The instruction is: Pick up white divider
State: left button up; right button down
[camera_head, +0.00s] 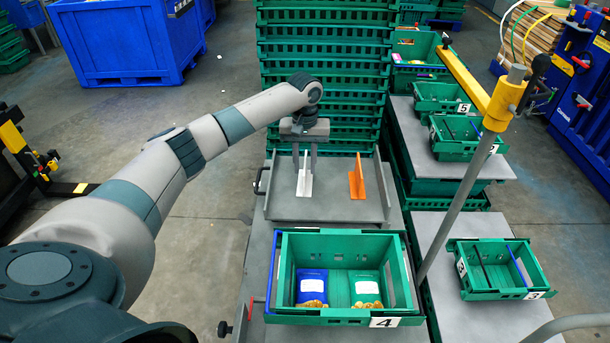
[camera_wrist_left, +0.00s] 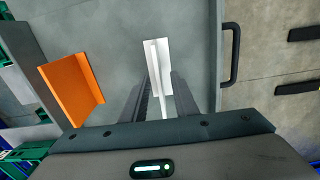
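The white divider (camera_head: 305,184) stands on a grey metal tray (camera_head: 335,208), with its flat base down and a thin upright fin. My left gripper (camera_head: 305,166) points down over it from behind. In the left wrist view the white divider (camera_wrist_left: 157,60) lies between and just beyond the two fingers of the left gripper (camera_wrist_left: 161,80). The fingers are apart, one on each side of the fin, with a gap showing. Contact with the divider cannot be seen. My right gripper is not in view.
An orange divider (camera_head: 357,180) stands on the same tray to the right; it also shows in the left wrist view (camera_wrist_left: 72,88). A green crate (camera_head: 340,236) with blue and green food packs stands in front. Stacked green crates (camera_head: 325,60) rise behind. A grey pole (camera_head: 455,185) crosses at right.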

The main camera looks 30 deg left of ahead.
pick_arm(q)
jog(key=shift+f+p, duration=0.55)
jog(key=shift+f, duration=1.4)
grip_shut()
